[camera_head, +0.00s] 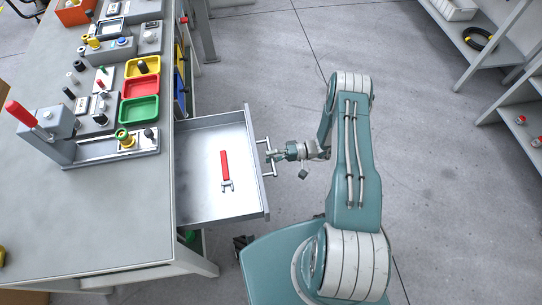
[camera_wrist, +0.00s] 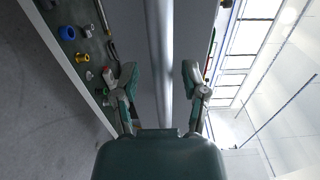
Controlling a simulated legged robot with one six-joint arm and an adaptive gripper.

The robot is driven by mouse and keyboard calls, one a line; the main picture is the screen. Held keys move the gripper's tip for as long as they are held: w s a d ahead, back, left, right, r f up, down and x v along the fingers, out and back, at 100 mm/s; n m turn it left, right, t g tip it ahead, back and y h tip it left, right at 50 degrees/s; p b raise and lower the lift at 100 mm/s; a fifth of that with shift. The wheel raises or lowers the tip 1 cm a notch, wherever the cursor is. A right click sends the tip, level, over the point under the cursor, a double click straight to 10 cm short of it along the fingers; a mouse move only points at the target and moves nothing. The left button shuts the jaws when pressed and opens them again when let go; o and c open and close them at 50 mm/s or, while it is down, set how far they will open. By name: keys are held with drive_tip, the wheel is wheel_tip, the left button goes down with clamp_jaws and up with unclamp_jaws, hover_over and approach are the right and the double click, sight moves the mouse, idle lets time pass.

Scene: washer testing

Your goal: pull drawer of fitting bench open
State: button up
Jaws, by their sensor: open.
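The fitting bench (camera_head: 90,225) fills the left of the head view. Its grey metal drawer (camera_head: 198,185) stands well out from the bench's right side. A red-handled wrench (camera_head: 225,167) lies inside it. The drawer's bar handle (camera_head: 268,170) is on its outer front. My gripper (camera_head: 275,155) is at the handle, reaching in from the right. In the wrist view my gripper (camera_wrist: 160,85) has its two fingers apart, with a pale bar, apparently the handle, running between them. I cannot tell whether either finger touches it.
On the bench top are yellow, red and green trays (camera_head: 140,109) and a red-levered press (camera_head: 45,130). Shelving (camera_head: 465,40) stands at the upper right. The floor (camera_head: 440,200) right of my arm is clear.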

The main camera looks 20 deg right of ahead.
drive_tip(key=d, duration=1.2)
drive_tip(key=shift+s, duration=0.45)
drive_tip(key=shift+f, duration=0.1)
drive_tip(key=a+r+n+g+h, duration=0.1)
drive_tip(key=a+r+h, duration=0.15)
drive_tip(key=r, duration=0.65)
drive_tip(key=a+r+g+h, duration=0.15)
drive_tip(key=r+h, duration=0.25)
drive_tip(key=r, duration=0.6)
drive_tip(key=a+r+n+g+h, duration=0.1)
drive_tip(key=a+r+g+h, duration=0.15)
drive_tip(key=r, duration=0.65)
drive_tip(key=s+a+r+t+h, duration=0.2)
drive_tip(key=s+r+t+h, duration=0.2)
drive_tip(key=s+r, duration=0.4)
drive_tip(key=s+a+r+m+t+h, duration=0.1)
drive_tip(key=s+a+r+t+h, duration=0.1)
drive_tip(key=s+r+t+h, duration=0.3)
drive_tip(key=s+r, duration=0.4)
drive_tip(key=r, duration=0.1)
